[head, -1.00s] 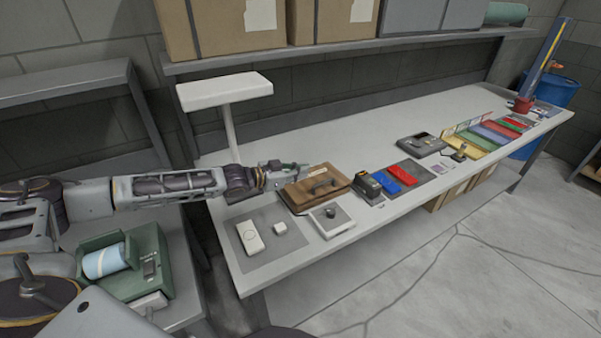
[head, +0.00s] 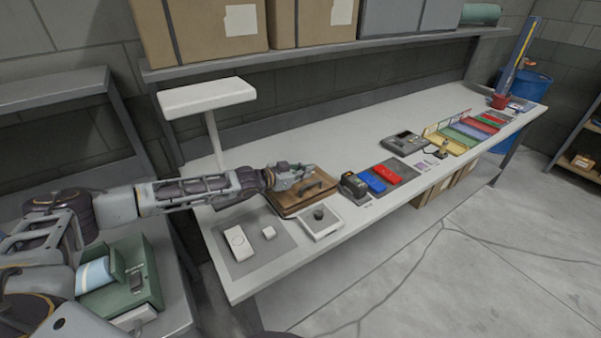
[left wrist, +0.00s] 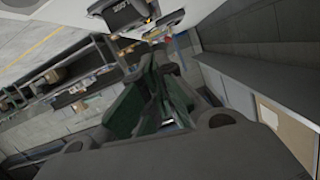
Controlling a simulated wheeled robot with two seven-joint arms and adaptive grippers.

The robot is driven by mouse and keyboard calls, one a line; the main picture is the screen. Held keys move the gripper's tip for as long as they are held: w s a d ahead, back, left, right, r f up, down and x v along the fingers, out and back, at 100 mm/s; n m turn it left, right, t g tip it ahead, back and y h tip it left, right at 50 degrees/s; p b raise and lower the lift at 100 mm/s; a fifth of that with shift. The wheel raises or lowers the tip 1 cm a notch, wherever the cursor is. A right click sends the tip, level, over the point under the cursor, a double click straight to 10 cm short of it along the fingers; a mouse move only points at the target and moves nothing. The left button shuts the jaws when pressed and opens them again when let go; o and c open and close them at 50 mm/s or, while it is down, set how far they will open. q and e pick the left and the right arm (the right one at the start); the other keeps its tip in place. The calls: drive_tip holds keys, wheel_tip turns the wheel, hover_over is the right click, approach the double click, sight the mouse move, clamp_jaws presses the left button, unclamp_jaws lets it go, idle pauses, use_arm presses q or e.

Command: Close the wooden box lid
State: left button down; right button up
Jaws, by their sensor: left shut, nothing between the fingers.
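The wooden box (head: 283,208) sits on the long grey bench. Its brown lid (head: 322,193) with a dark handle (head: 309,187) lies about flat over it, though I cannot tell whether it is fully down. My left gripper (head: 301,171) reaches in from the left over the back left part of the lid, beside the handle. It is shut and empty, and it hides part of the lid; contact cannot be made out. In the left wrist view the gripper's dark green fingers (left wrist: 150,100) show, but the lid cannot be made out. My right gripper is not in view.
In front of the box are a white remote-like device (head: 237,241), a small white block (head: 268,232) and a white plate with a dark knob (head: 320,222). A dark device (head: 353,188) stands close to the right. A white lamp-like stand (head: 207,97) rises behind my arm.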

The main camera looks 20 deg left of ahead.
sight(307, 187)
use_arm(q)
drive_tip(key=shift+w+f, duration=0.25)
drive_tip(key=shift+f, duration=0.8)
drive_tip(key=shift+w+f, duration=0.25)
drive_tip(key=shift+f, duration=0.75)
drive_tip(key=shift+f, duration=0.15)
